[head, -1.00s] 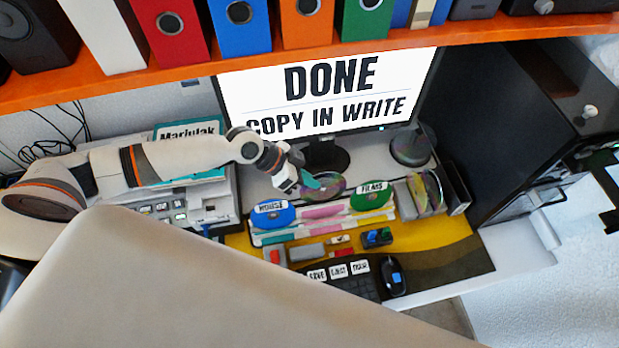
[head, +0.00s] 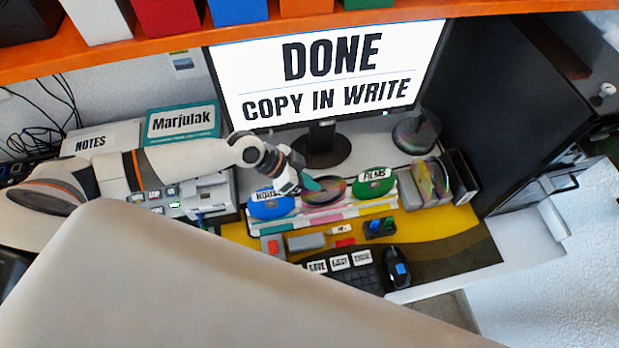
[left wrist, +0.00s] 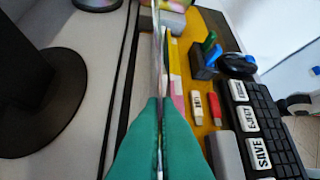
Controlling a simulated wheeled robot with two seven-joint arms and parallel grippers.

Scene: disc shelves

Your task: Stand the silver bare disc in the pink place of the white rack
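The silver bare disc (head: 333,188) shows a rainbow sheen and stands between the blue disc (head: 270,207) and the green disc (head: 374,182). My left gripper (head: 312,184) has teal fingers at its left edge. In the left wrist view the teal fingers (left wrist: 160,105) are pressed together on the disc, which shows edge-on as a thin upright line (left wrist: 158,45). The white rack (head: 318,227) has coloured strips, with a pink strip (head: 325,216) in front of the silver disc. I cannot tell whether the disc's lower edge touches the rack. My right gripper is not in view.
The monitor (head: 325,70) stands behind the rack. A holder with several discs (head: 430,185) is at the right. The keyboard (head: 345,278), mouse (head: 397,272) and small blocks (head: 305,242) lie in front. An orange shelf (head: 230,43) runs above.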

